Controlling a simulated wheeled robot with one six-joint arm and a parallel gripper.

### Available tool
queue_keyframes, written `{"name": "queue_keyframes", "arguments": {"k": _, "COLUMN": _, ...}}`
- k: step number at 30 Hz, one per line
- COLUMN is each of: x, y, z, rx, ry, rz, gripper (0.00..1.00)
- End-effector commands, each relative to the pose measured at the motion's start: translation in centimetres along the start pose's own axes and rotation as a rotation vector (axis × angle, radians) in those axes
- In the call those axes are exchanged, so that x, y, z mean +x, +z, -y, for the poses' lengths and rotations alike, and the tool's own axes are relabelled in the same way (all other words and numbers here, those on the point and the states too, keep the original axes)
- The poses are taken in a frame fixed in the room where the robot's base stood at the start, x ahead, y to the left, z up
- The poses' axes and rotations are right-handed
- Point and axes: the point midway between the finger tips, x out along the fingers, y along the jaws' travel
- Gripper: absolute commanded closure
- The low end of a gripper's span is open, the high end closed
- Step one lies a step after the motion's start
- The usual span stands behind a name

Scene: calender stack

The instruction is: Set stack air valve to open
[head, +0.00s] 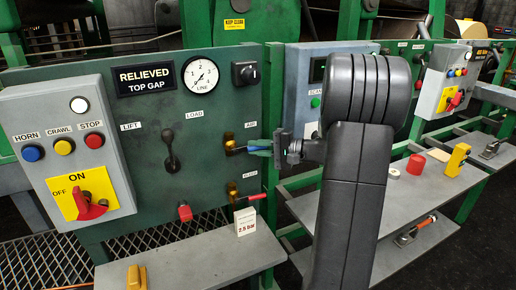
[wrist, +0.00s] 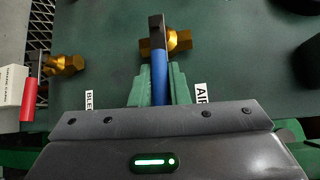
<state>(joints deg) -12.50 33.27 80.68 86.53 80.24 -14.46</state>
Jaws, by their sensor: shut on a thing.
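The stack air valve (head: 231,148) is a brass valve on the dark green panel, beside the AIR label (head: 251,124). It also shows in the wrist view (wrist: 182,41), where its brass body runs left to right. Its blue lever (wrist: 159,78) lies crosswise to the body, pointing toward me; in the head view it points right, roughly level. My gripper (head: 262,147) is at the lever from the right. In the wrist view my gripper's green fingers (wrist: 158,92) are shut on the blue lever, one on each side. The lever's outer end is hidden between the fingers.
Below is the bleed valve (head: 232,189) with a red lever (head: 257,196). A dark load lever (head: 171,150) and a line gauge (head: 201,75) are on the panel to the left.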

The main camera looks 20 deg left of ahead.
Motion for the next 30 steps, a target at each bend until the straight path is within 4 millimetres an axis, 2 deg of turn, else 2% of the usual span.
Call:
{"name": "queue_keyframes", "arguments": {"k": 11, "x": 0.0, "y": 0.1, "z": 0.6, "rx": -0.057, "ry": 0.054, "rz": -0.014, "gripper": 1.00}}
{"name": "queue_keyframes", "arguments": {"k": 30, "x": 0.6, "y": 1.7, "z": 4.2, "rx": -0.447, "ry": 0.436, "rz": -0.121, "gripper": 1.00}}
